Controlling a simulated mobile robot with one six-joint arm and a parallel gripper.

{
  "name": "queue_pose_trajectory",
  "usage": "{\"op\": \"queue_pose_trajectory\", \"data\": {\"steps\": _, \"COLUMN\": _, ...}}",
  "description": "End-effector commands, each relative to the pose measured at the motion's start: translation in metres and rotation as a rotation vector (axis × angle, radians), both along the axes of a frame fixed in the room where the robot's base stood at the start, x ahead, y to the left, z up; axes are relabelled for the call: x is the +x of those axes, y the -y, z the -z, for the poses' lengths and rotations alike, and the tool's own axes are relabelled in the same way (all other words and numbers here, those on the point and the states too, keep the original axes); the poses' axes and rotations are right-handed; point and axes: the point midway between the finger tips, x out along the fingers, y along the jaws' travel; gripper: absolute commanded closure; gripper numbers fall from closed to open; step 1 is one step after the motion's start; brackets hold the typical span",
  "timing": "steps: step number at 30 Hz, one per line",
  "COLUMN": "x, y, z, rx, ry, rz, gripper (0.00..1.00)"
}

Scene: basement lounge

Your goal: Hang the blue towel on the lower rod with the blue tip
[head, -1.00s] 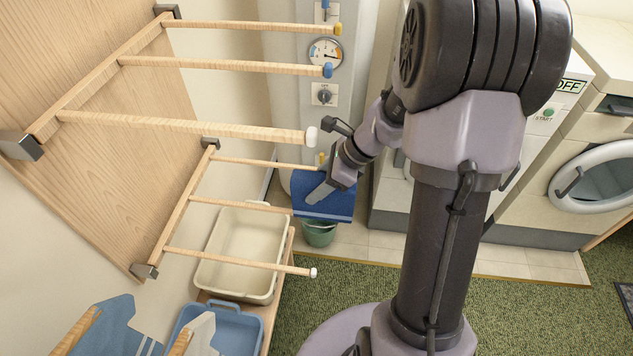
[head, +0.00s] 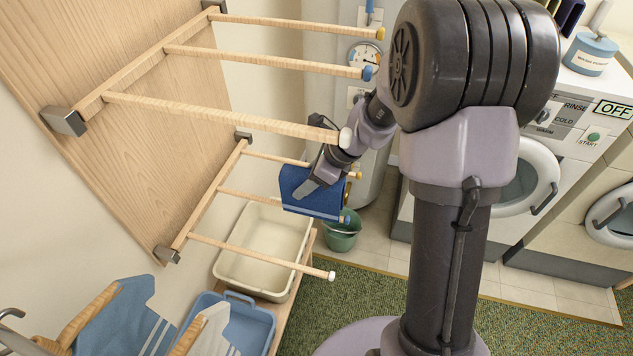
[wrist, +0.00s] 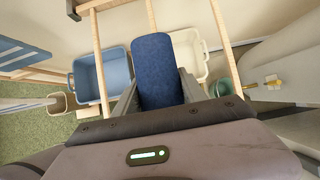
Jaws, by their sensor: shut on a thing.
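My gripper (head: 308,188) is shut on the blue towel (head: 322,199), which shows a lighter stripe near its bottom edge. The lower rack's middle rod (head: 243,196) runs toward the towel, and its blue tip (head: 346,219) shows just past the towel's lower right corner. The towel hides the rod's outer part in the head view. In the wrist view the towel (wrist: 157,62) stands between the fingers, and the middle rod (wrist: 150,12) passes out of sight behind it. I cannot tell whether the towel touches or rests on the rod.
The lower rack also has a yellow-tipped rod (head: 275,157) behind and a white-tipped rod (head: 262,257) in front. An upper rack's white-tipped rod (head: 220,117) is above. Below are a cream basin (head: 232,270), a blue basin (head: 262,325) and a green bucket (head: 342,240).

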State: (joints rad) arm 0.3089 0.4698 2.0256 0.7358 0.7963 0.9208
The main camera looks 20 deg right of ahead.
Motion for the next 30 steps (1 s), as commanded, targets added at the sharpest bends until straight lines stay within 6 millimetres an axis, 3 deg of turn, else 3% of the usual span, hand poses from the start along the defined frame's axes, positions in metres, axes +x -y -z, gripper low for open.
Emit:
{"op": "queue_pose_trajectory", "data": {"steps": 3, "x": 0.000, "y": 0.000, "z": 0.020, "rx": 0.000, "ry": 0.000, "rz": 0.001, "gripper": 0.98}}
{"op": "queue_pose_trajectory", "data": {"steps": 30, "x": -0.001, "y": 0.001, "z": 0.119, "rx": 0.000, "ry": 0.000, "rz": 0.000, "gripper": 0.98}}
